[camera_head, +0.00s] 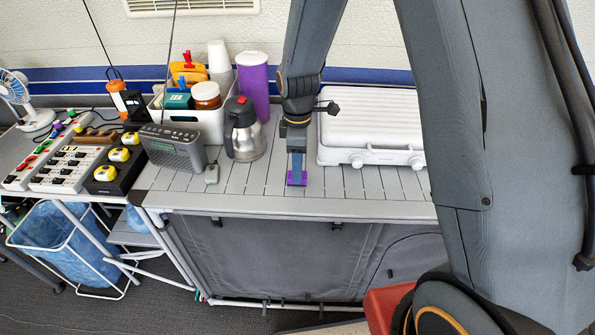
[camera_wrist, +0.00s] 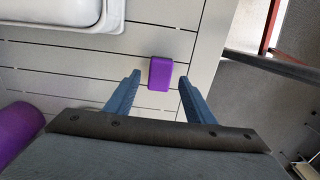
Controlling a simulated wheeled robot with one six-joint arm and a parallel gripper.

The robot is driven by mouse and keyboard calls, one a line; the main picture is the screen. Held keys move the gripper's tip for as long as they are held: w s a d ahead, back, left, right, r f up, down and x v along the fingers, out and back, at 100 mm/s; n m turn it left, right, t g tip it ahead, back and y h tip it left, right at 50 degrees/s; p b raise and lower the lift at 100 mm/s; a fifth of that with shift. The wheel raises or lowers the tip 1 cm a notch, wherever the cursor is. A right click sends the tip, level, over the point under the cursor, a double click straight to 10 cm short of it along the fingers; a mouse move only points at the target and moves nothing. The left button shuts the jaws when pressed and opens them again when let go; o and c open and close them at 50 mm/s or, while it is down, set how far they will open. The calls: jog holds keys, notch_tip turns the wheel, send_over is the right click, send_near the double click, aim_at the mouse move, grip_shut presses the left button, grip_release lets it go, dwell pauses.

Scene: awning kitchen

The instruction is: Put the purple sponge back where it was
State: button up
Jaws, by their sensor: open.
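The purple sponge (camera_wrist: 160,74) lies on the grey slatted table (camera_wrist: 110,75), close to its front edge. In the wrist view it lies just beyond the fingertips, between the lines of the two fingers, with nothing touching it. My gripper (camera_wrist: 159,80) is open and empty, its blue-grey fingers on either side of a clear gap. In the head view my gripper (camera_head: 296,165) reaches down over the table, and the sponge (camera_head: 297,179) shows at its fingertips, partly hidden by them.
A white camping stove (camera_head: 370,135) stands right of my gripper. A steel jug (camera_head: 245,135), a purple cylinder (camera_head: 254,90), a grey radio (camera_head: 173,150) and a white bin of kitchen goods (camera_head: 205,125) stand to the left. A small grey-green object (camera_head: 212,173) lies near the jug. The table's front middle is bare.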

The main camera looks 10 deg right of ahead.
notch_tip(320, 180, up, 9)
jog(key=b, duration=0.2)
jog(key=s+d+m, duration=0.5)
jog(key=s+m, duration=0.3)
jog(key=s+d+m+t, duration=0.1)
jog(key=s+d+m, duration=0.4)
jog(key=s+m, duration=0.2)
jog(key=shift+s+d+m, duration=0.25)
jog(key=shift+s+m, duration=0.15)
jog(key=shift+s, duration=0.1)
jog(key=shift+r, duration=0.1)
